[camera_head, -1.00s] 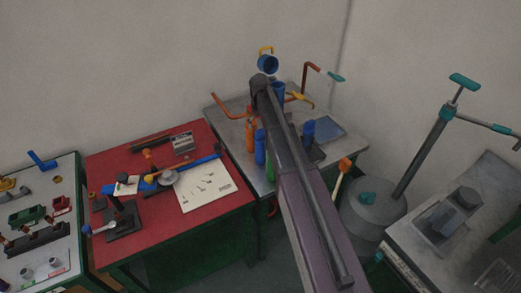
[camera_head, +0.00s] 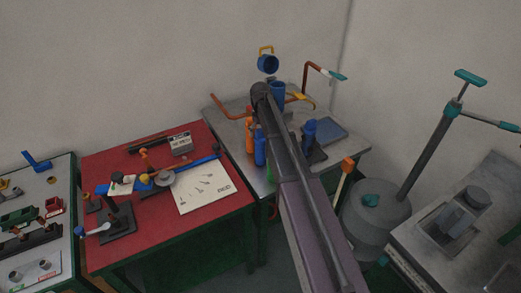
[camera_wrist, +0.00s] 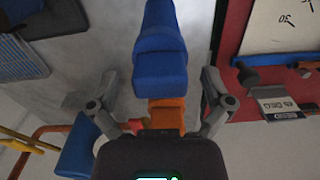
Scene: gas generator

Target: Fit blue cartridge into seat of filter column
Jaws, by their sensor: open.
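A blue upright cylinder (camera_head: 260,148), which looks like the cartridge, stands on the grey table beside an orange one (camera_head: 249,135). In the wrist view a blue stepped cylinder (camera_wrist: 160,62) and an orange one (camera_wrist: 166,114) lie in line between the spread fingers of my gripper (camera_wrist: 160,88). The gripper is open; no finger clearly touches either. The blue column (camera_head: 277,92), which looks like the filter column, stands behind my arm, with a yellow-handled blue cap (camera_head: 267,63) above it. Its seat cannot be made out. My gripper is hidden in the head view.
A dark stand with a blue part (camera_head: 310,130) and a blue-grey plate (camera_head: 327,130) are right of my arm. Orange and yellow pipes (camera_head: 302,99) surround the column. The red table (camera_head: 160,215) with gauges adjoins on the left. A grey tank (camera_head: 375,218) stands right.

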